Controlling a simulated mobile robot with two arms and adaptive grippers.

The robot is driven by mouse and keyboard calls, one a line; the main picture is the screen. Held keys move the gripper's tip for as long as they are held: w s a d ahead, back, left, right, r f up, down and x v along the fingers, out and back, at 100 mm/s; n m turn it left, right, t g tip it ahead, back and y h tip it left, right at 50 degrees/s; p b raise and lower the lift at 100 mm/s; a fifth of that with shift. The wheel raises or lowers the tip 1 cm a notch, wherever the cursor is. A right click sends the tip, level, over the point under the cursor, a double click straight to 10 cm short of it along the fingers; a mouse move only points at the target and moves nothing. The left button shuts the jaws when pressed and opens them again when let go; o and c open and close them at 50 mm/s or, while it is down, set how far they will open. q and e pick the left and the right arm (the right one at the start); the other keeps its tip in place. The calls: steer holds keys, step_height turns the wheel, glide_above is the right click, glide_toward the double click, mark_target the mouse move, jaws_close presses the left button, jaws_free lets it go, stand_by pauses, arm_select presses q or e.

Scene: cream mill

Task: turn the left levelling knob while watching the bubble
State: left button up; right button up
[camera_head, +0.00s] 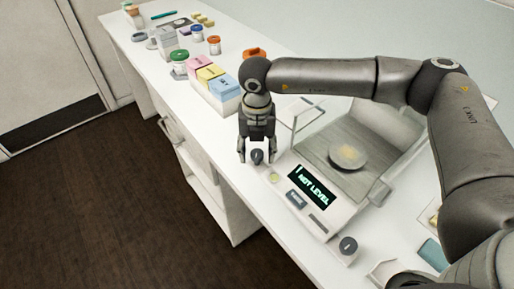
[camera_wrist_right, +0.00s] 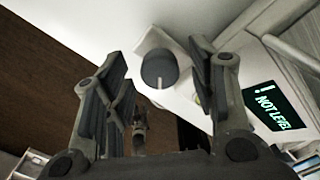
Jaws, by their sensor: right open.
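The left levelling knob (camera_head: 257,157) is a dark round knob on the balance's front left corner. My right gripper (camera_head: 257,150) points down over it, open, with a finger on each side. In the wrist view the knob (camera_wrist_right: 158,72) lies between the fingertips (camera_wrist_right: 160,60), with a gap on both sides and a pale line on its face. The bubble level (camera_head: 273,177) is a small yellow-green disc beside the knob, too small to read its bubble. The balance's display (camera_head: 312,186) reads "NOT LEVEL". My left gripper is not in view.
The right levelling knob (camera_head: 348,245) is at the balance's other front corner. A glass draft shield surrounds the pan, which holds a pale round dish (camera_head: 347,155). Coloured boxes (camera_head: 210,74) and several jars stand along the counter at upper left. The counter's front edge is close to the gripper.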

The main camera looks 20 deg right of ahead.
steer(key=c, duration=1)
steer(key=shift+f+b, duration=0.2)
steer(key=shift+b, duration=0.3)
steer(key=n+b, duration=0.3)
steer(key=b, duration=0.1)
steer(key=shift+f+n, duration=0.1)
steer(key=shift+n, duration=0.3)
steer(key=shift+r+n+b, duration=0.25)
steer(key=shift+n+b, duration=0.45)
steer(key=shift+n, duration=0.1)
steer(key=o, duration=1)
